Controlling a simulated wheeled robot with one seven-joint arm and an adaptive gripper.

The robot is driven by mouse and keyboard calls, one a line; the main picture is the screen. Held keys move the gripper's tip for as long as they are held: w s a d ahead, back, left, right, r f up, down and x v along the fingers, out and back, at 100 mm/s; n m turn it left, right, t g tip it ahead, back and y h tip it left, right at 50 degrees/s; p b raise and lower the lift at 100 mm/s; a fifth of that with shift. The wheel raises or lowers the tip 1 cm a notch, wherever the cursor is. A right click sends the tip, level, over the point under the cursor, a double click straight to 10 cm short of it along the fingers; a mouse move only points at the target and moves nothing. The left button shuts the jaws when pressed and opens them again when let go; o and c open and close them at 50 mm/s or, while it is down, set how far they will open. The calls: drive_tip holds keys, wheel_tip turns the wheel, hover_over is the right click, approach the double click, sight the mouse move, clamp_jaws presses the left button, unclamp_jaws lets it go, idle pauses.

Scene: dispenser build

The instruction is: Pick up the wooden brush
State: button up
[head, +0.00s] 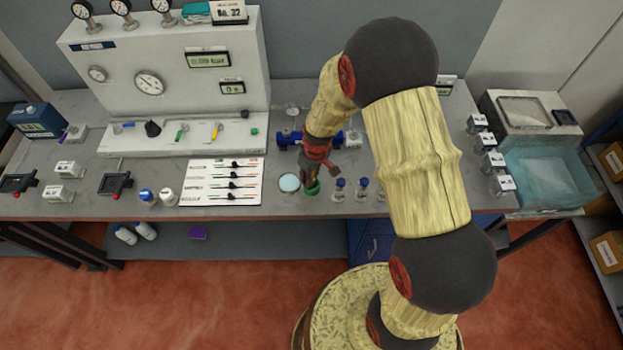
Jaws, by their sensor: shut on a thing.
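My gripper (311,176) is low over the bench, directly above and partly in front of a small green cup (313,189). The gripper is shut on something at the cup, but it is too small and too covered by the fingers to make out. I cannot pick out the wooden brush clearly in this view. I also cannot tell whether the held thing is inside the cup or just above it.
A pale blue round dish (289,183) is just left of the cup. Blue-topped bottles (339,188) stand close on its right. A blue device (290,138) lies behind. A white chart (221,182) lies left. A water basin (545,178) is far right.

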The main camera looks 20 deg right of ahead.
clamp_jaws()
drive_tip(key=shift+r, duration=0.15)
drive_tip(key=shift+r, duration=0.2)
wheel_tip(320, 180, up, 3)
drive_tip(key=shift+s, duration=0.15)
drive_tip(key=s+d+r, duration=0.1)
drive_tip(key=s+r, duration=0.8)
drive_tip(key=s, duration=0.4)
drive_tip(key=shift+s+d+r, duration=0.2)
drive_tip(key=shift+s, duration=0.15)
idle(1.4)
